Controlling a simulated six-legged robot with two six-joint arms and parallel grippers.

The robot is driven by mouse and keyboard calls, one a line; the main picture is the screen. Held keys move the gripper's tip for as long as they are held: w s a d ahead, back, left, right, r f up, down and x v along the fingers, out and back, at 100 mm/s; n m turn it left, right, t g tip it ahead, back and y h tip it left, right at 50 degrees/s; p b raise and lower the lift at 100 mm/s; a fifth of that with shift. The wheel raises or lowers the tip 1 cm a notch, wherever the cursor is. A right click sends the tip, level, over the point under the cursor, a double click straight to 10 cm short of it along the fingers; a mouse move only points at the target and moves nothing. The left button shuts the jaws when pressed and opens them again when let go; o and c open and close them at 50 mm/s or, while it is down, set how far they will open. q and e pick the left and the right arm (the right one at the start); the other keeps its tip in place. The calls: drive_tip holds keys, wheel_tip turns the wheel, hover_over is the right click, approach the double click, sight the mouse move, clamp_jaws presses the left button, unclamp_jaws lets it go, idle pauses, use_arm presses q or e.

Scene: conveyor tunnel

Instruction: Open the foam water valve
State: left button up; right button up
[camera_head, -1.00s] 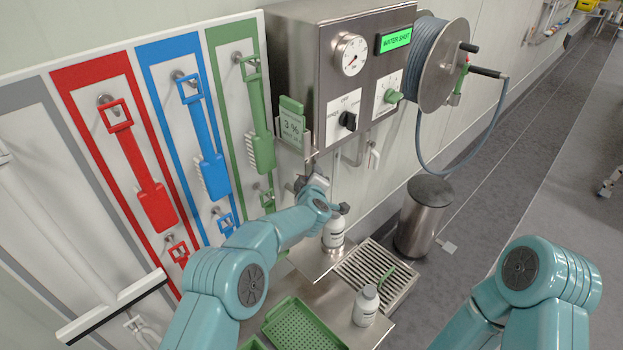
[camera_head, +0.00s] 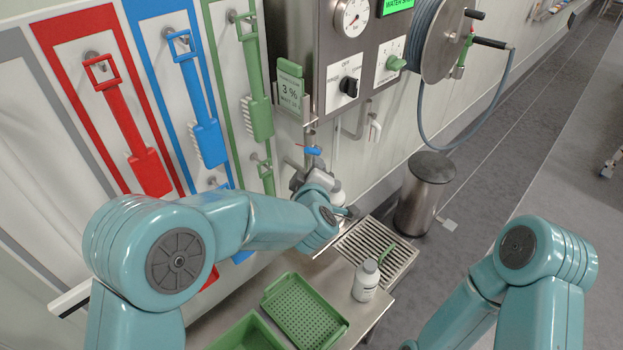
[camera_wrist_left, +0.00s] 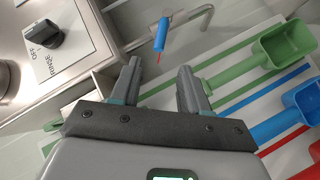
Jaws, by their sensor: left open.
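A small blue lever (camera_head: 312,150) sits on pipework below the steel control box (camera_head: 340,60), and I take it to be the water valve handle. In the left wrist view the blue lever (camera_wrist_left: 161,33) stands just beyond my left fingertips, roughly in line with the gap between them and apart from them. My left gripper (camera_wrist_left: 159,68) is open and empty. In the head view my left forearm and wrist partly hide it near the lever. My right gripper is out of view.
A hose reel (camera_head: 443,40) hangs right of the box. Brushes hang on the wall board at left. Below are a green perforated tray (camera_head: 304,312), a white bottle (camera_head: 366,281), a drain grate (camera_head: 375,245) and a steel bin (camera_head: 425,195). Open floor lies at right.

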use_arm(q)
drive_tip(key=shift+s+r, duration=0.15)
drive_tip(key=shift+s, duration=0.5)
